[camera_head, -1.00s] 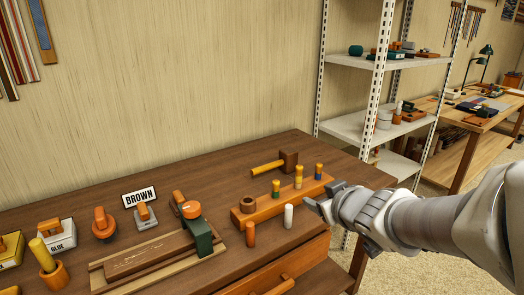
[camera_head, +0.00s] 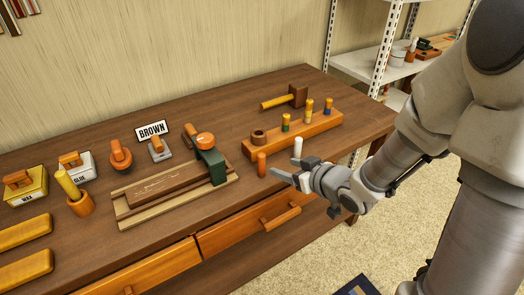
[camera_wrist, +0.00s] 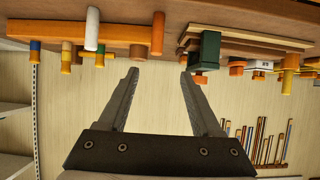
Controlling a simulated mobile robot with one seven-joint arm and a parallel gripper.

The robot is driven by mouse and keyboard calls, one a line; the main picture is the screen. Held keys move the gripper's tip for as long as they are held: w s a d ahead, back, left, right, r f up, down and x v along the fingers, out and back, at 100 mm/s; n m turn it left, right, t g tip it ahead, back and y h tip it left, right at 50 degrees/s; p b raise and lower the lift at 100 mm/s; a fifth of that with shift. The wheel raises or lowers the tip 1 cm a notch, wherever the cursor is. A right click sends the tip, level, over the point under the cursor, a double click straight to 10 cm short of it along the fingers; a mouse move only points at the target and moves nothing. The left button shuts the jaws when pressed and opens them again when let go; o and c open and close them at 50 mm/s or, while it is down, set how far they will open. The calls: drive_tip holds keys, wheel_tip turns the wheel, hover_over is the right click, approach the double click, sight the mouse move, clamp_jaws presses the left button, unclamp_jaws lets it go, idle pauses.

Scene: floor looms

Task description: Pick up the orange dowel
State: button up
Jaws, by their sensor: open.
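The orange dowel (camera_head: 261,164) stands upright on the brown bench near its front edge, just right of the green clamp-like tool. In the wrist view, which is upside down, the orange dowel (camera_wrist: 157,35) shows above the gap between my fingertips. My gripper (camera_head: 292,170) is open and empty, close to the right of the dowel and apart from it. In the wrist view both fingers of my gripper (camera_wrist: 160,74) are spread wide with nothing between them.
A white dowel (camera_head: 297,147) stands close behind my gripper. An orange peg rack (camera_head: 290,137) with several pegs lies behind it. The green tool (camera_head: 213,165) stands on a wooden board left of the dowel. A mallet (camera_head: 297,95) lies farther back. Drawers (camera_head: 240,229) front the bench.

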sight(264, 157)
drive_tip(key=b+x, duration=0.3)
drive_tip(key=x, duration=0.9)
drive_tip(key=b+x, duration=0.1)
drive_tip(key=x, duration=0.2)
drive_tip(key=shift+w+d+r, duration=0.1)
drive_tip(key=shift+w+d, duration=0.1)
drive_tip(key=shift+w, duration=0.1)
clamp_jaws()
